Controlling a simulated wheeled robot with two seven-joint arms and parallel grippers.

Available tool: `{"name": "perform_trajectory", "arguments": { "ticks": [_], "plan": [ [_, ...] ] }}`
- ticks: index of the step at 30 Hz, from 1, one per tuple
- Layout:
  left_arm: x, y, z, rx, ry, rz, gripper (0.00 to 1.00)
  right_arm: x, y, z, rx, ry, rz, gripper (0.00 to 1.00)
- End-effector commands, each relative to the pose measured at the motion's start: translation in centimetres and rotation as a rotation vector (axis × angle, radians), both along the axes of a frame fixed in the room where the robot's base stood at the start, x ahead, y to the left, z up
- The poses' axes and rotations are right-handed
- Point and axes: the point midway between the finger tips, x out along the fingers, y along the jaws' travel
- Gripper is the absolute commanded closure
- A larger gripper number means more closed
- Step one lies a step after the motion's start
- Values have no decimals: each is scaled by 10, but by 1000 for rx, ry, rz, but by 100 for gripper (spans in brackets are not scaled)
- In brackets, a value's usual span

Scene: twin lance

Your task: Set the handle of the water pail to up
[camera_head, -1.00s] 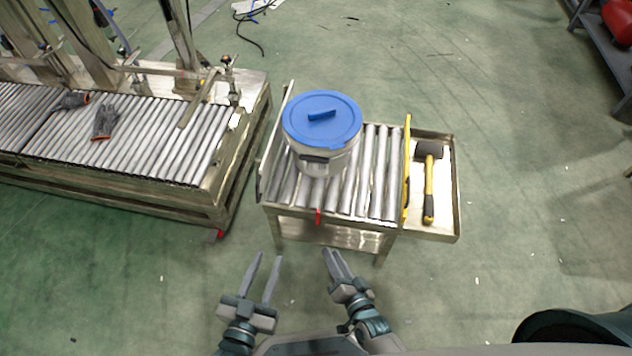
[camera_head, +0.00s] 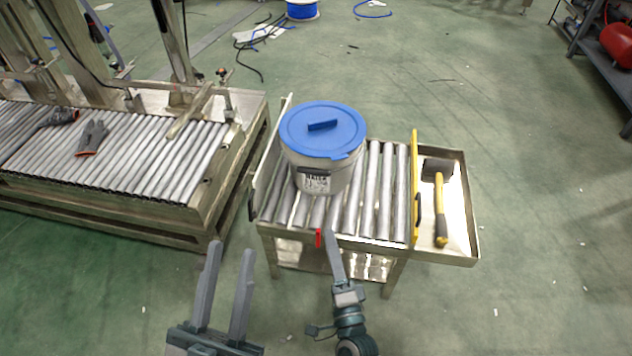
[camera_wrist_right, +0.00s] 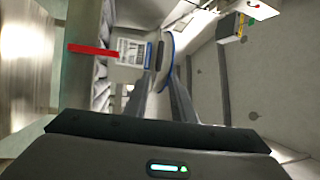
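The water pail (camera_head: 325,180) is a pale bucket with a blue lid (camera_head: 322,130) and a printed label. It stands upright on the roller table. Its handle seems to hang down, with a dark grip (camera_head: 314,173) at the front, above the label. My left gripper (camera_head: 229,268) is open and empty, in front of the table and left of it. My right gripper (camera_head: 331,234) is at the table's front edge, below the pail and apart from it. In the right wrist view its fingers (camera_wrist_right: 163,75) show a gap with the pail's label (camera_wrist_right: 132,52) beyond.
The roller table (camera_head: 375,195) has a raised left rail and a yellow level (camera_head: 414,185) on its right. A red lever (camera_head: 318,238) is on its front edge by my right gripper. A side tray holds a mallet (camera_head: 440,205). A roller conveyor (camera_head: 130,150) with gloves stands left.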

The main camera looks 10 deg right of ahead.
Motion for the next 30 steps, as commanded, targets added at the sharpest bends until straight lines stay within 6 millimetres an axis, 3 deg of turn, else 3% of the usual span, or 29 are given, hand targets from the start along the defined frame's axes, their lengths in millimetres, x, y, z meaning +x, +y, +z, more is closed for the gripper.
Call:
{"name": "perform_trajectory", "arguments": {
  "ticks": [11, 23, 30],
  "plan": [
    [1, 1, 1, -3, -11, 2, 69, 18, 1, 4, -1, -1, -1, 77],
    [1, 5, 6, -14, -50, 10, 69, 81, 7, 19, -2, -2, -1, 77],
    [4, 12, 19, -28, -114, 26, 69, 123, 11, 28, -2, -1, 0, 77]
  ]
}}
